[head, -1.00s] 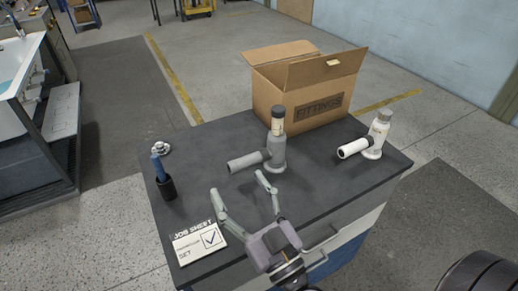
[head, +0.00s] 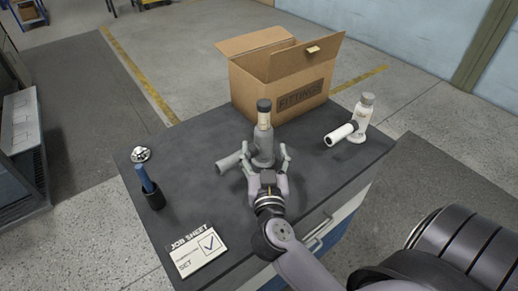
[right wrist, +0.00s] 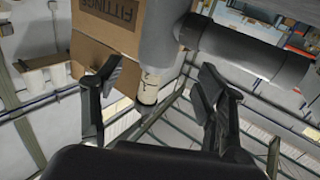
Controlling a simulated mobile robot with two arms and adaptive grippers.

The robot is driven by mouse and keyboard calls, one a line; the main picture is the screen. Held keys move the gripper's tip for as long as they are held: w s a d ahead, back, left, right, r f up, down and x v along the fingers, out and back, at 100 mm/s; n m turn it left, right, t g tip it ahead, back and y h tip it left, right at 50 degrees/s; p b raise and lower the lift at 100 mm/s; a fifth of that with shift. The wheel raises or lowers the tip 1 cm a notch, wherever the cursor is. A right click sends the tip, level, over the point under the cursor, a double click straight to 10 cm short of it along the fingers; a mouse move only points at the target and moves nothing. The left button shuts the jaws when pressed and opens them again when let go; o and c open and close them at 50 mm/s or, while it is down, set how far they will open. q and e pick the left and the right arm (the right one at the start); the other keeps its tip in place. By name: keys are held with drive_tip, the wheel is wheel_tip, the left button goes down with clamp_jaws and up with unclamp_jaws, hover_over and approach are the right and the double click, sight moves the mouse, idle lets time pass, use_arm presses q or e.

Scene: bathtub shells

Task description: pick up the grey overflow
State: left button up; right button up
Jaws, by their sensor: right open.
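The grey overflow (head: 263,145) stands upright on the dark worktop, with a darker cap, a cream band below it and a side pipe pointing to the left. My right gripper (head: 266,160) is open, its fingers at either side of the overflow's lower body in the head view. In the right wrist view the overflow (right wrist: 163,38) hangs inverted at the top, between and beyond the open fingers (right wrist: 155,82). I cannot tell whether a finger touches it. A white overflow (head: 361,122) stands apart to the right. My left gripper is not in view.
An open cardboard box marked FITTINGS (head: 299,95) stands just behind the grey overflow. A job sheet (head: 195,252) lies at the front left.

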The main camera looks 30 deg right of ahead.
sight(264, 140)
drive_tip(key=x, duration=0.7)
drive_tip(key=shift+w+d+f, duration=0.1)
drive_tip(key=shift+d+f, duration=0.1)
drive_tip(key=shift+d, duration=0.05)
clamp_jaws()
idle(0.6)
